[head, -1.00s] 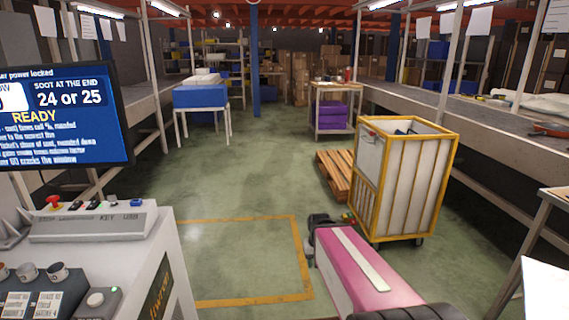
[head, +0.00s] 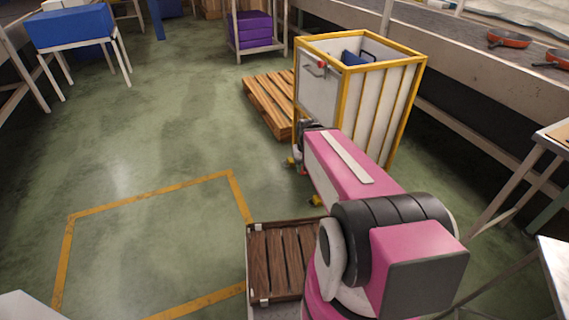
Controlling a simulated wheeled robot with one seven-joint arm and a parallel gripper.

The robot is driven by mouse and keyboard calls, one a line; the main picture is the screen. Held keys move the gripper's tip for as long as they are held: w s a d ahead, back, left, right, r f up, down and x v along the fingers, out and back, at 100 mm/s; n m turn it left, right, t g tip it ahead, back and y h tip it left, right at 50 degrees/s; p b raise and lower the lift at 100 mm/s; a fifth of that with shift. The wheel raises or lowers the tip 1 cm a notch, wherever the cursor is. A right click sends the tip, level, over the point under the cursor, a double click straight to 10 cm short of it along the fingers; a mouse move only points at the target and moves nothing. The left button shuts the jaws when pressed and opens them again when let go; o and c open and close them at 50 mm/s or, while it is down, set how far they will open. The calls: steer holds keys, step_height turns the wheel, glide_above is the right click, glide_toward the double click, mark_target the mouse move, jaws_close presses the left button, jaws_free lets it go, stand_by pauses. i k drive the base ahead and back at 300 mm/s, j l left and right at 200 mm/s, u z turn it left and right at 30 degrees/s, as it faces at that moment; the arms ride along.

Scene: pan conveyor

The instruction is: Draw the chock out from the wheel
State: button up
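The yellow-framed cart (head: 360,47) with pale panels stands right of centre in the head view, a blue item inside it. My pink arm reaches toward its near left corner and covers much of its lower part. Small yellow pieces show low by that corner, one left of the arm (head: 291,161) and one nearer (head: 316,200). I cannot tell which is the chock. The wheel is not clearly visible. My gripper's dark end (head: 305,131) is partly hidden behind the arm near that corner. Its fingers cannot be made out, nor whether they touch anything.
A wooden pallet (head: 268,103) lies on the floor left of the cart. A yellow-lined square (head: 150,200) marks open floor at left. A bench with orange pans (head: 508,39) runs along the right. A blue bin (head: 75,28) stands on a table at far left.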

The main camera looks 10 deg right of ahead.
mark_target(290, 162)
steer(key=i+l, duration=0.35)
steer(key=i+j+z, duration=0.1)
steer(key=j+z, duration=0.3)
steer(key=i+j+z, duration=0.1)
steer(key=j+z, duration=0.15)
steer(key=j, duration=0.25)
steer(key=j+z, duration=0.3)
steer(key=j, duration=0.2)
steer(key=j+u, duration=0.15)
steer(key=j, duration=0.35)
steer(key=i+j+u, duration=0.2)
steer(key=j, duration=0.35)
steer(key=j+u, duration=0.15)
steer(key=j, duration=0.35)
steer(key=j+u, duration=0.25)
steer(key=i+l, duration=0.05)
